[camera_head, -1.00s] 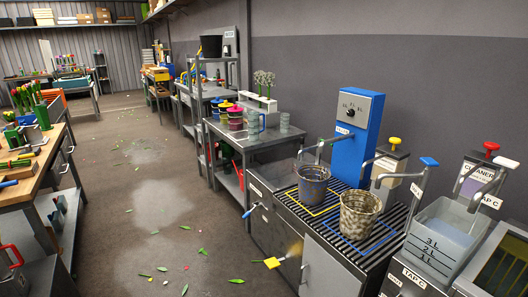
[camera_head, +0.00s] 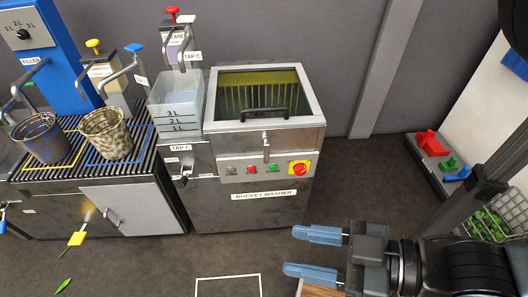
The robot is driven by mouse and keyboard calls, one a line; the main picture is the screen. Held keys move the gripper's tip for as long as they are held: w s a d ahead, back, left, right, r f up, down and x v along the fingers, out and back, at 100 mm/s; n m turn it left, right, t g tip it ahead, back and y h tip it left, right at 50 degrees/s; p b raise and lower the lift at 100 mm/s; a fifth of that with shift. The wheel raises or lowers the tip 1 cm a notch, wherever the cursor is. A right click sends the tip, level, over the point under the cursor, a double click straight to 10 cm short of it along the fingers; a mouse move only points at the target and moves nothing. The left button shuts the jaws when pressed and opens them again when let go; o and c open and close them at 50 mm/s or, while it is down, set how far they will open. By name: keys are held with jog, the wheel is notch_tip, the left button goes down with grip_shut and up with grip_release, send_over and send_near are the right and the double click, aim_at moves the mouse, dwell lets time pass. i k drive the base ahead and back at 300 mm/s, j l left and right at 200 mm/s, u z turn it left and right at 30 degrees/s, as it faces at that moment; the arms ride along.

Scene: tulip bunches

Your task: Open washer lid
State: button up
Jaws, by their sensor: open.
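The bucket washer (camera_head: 238,208) stands against the wall in the middle of the view, a metal cabinet with a label on its front. Its lid (camera_head: 313,112) is shut, with a pale frame, a see-through yellowish window and a dark bar handle (camera_head: 264,114) near the front edge. A small latch-like lever (camera_head: 266,146) sits on the front below the lid. My gripper (camera_head: 303,252) is at the lower right, in front of and apart from the washer. Its two blue fingers point left, spread apart with nothing between them.
A clear measuring tank (camera_head: 175,112) stands left of the lid, under a tap. Two buckets (camera_head: 105,135) sit on the slatted counter further left. The washer's front has buttons and a red-yellow knob (camera_head: 299,168). Open floor (camera_head: 345,175) lies to its right.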

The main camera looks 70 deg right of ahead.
aim_at(317, 118)
jog(key=z, duration=1.45)
